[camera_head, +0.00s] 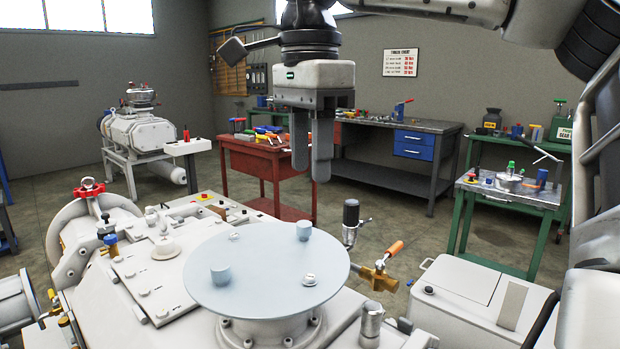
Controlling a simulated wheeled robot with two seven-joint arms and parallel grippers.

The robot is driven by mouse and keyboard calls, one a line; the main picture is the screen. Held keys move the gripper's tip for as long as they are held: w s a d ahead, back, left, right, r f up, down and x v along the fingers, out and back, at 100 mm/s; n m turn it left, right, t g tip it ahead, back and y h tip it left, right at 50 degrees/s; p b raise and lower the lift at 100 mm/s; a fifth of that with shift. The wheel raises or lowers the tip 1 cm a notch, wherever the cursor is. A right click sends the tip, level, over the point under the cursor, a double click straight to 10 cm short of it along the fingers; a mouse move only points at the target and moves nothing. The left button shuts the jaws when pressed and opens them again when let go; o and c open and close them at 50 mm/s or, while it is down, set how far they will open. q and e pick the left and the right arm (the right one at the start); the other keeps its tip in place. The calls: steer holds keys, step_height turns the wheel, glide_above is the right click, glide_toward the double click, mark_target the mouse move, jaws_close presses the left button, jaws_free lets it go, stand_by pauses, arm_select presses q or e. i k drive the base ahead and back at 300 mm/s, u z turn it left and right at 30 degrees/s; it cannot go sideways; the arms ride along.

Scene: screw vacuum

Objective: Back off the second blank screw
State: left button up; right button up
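A round pale blue-grey blank plate (262,262) lies on a flanged port of the white vacuum machine (110,262). Two short cylindrical heads stand up from it, a far one (304,231) and a near-left one (221,274). Two low screw heads sit flush on it, one at the far left (234,237) and one at the near right (310,279). No mark shows which is the second blank screw. My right gripper (311,177) hangs above and behind the plate's far edge, fingers down, narrowly apart and empty. My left gripper is not in view.
A black-topped upright fitting (350,222) and a brass valve with an orange handle (380,275) stand just right of the plate. A white box (485,295) is at the lower right. Red (265,160), grey and green tool benches stand behind.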

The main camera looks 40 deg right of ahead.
mark_target(234, 236)
steer(key=k, duration=1)
